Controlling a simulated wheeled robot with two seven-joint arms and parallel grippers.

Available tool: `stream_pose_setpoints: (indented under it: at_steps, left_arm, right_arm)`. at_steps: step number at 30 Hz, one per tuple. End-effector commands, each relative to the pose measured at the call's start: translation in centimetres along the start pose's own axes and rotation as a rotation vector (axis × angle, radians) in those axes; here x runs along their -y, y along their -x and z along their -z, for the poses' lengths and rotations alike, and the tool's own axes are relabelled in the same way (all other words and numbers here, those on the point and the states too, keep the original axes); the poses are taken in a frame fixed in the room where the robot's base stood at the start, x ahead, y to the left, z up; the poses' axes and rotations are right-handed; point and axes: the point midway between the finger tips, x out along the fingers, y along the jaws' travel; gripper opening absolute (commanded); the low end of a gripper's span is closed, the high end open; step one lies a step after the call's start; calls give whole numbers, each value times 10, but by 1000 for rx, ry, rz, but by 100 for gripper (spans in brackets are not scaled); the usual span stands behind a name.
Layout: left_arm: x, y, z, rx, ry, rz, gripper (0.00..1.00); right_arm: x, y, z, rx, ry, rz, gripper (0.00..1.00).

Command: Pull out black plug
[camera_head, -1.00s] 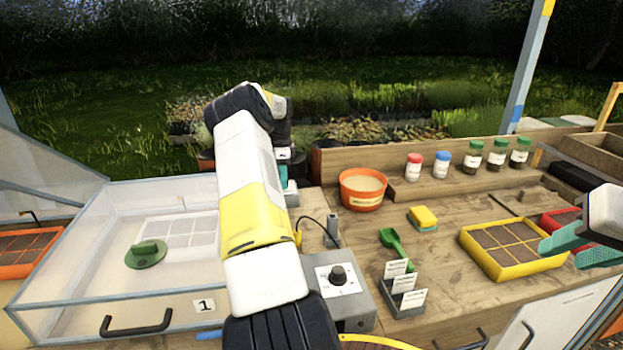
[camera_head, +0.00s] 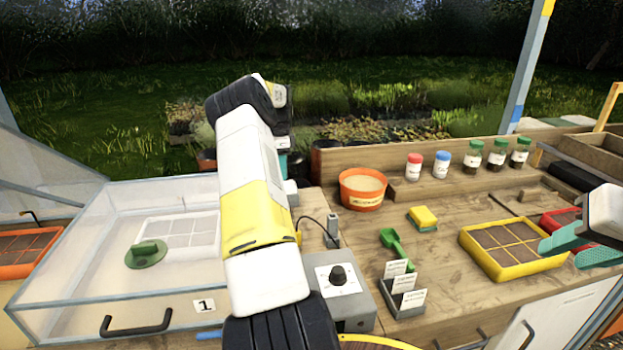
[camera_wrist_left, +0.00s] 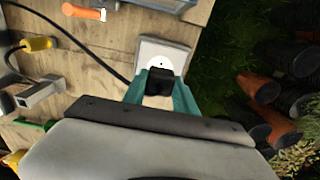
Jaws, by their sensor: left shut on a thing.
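The black plug (camera_wrist_left: 160,82) sits between the teal fingers of my left gripper (camera_wrist_left: 162,88), which is shut on it, in the left wrist view. Beyond the plug is a pale square socket box with a round white face (camera_wrist_left: 162,63). A small dark mark shows on that face, just above the plug. I cannot tell whether the plug touches the face. A black cable (camera_wrist_left: 95,57) runs in from the left toward the plug. In the head view, my left arm hides the plug and most of this gripper. My right gripper (camera_head: 580,248) is open and empty at the right.
A grey control box with a black knob (camera_head: 338,276) stands right of my left arm. A clear-walled case (camera_head: 75,318) is at the left. An orange pot (camera_head: 362,189), a yellow sponge (camera_head: 424,216) and a yellow seed tray (camera_head: 510,252) stand on the bench.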

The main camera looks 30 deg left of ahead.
Motion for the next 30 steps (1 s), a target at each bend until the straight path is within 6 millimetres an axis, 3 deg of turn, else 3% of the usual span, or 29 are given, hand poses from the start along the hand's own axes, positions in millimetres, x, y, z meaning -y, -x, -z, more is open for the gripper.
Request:
stream_pose_setpoints:
  at_steps: [15,30]
  left_arm:
    - [0,21,0,0,0,2,0]
    - [-1,24,4,0,-5,0,0]
  right_arm:
    - [0,0,0,0,0,0,36]
    - [0,0,0,0,0,0,36]
